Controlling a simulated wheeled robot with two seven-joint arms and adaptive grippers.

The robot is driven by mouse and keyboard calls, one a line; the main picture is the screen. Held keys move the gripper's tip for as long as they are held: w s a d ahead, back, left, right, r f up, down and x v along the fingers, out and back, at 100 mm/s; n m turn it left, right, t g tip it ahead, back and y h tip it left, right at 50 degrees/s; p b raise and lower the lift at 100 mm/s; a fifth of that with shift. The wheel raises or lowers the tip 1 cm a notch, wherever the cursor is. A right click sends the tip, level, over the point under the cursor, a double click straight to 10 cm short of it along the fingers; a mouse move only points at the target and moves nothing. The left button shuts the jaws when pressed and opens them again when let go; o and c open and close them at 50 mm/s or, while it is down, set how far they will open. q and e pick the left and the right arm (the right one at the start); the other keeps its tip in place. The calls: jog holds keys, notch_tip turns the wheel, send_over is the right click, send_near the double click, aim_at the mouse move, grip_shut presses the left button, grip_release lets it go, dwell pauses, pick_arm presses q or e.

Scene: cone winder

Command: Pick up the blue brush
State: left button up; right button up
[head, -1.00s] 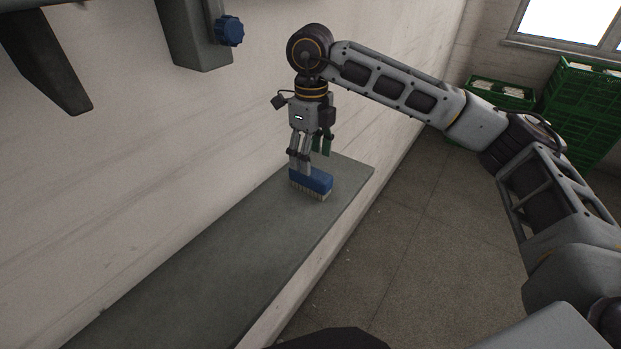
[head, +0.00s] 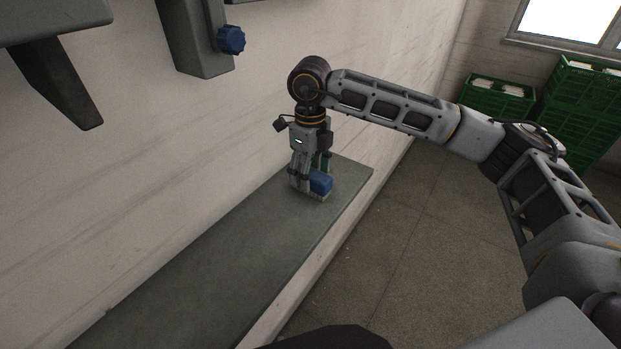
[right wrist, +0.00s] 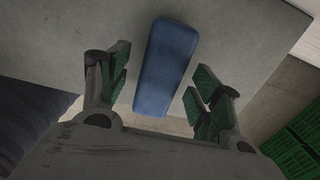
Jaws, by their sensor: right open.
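The blue brush (head: 321,183) lies bristles down near the far right end of the grey ledge (head: 200,270). My right gripper (head: 312,182) points straight down over it, and its fingers hide the brush's left part in the head view. In the right wrist view the blue back of the brush (right wrist: 165,66) runs lengthwise between the two green-padded fingers of the open gripper (right wrist: 160,92). A gap shows on both sides of the brush there. My left gripper is not in view.
The pale wall (head: 200,150) runs close along the ledge's left side. A dark bracket with a blue knob (head: 231,40) juts out above. Green crates (head: 497,97) stand at the back right. The floor (head: 400,235) right of the ledge is clear.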

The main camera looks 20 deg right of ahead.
jog(key=shift+f, duration=1.05)
jog(key=c, duration=1.1)
jog(key=shift+r, duration=0.1)
jog(key=shift+c, duration=0.2)
jog(key=shift+r+b, duration=0.9)
jog(key=shift+r, duration=4.05)
jog(key=o, duration=0.3)
jog(key=shift+c, duration=0.8)
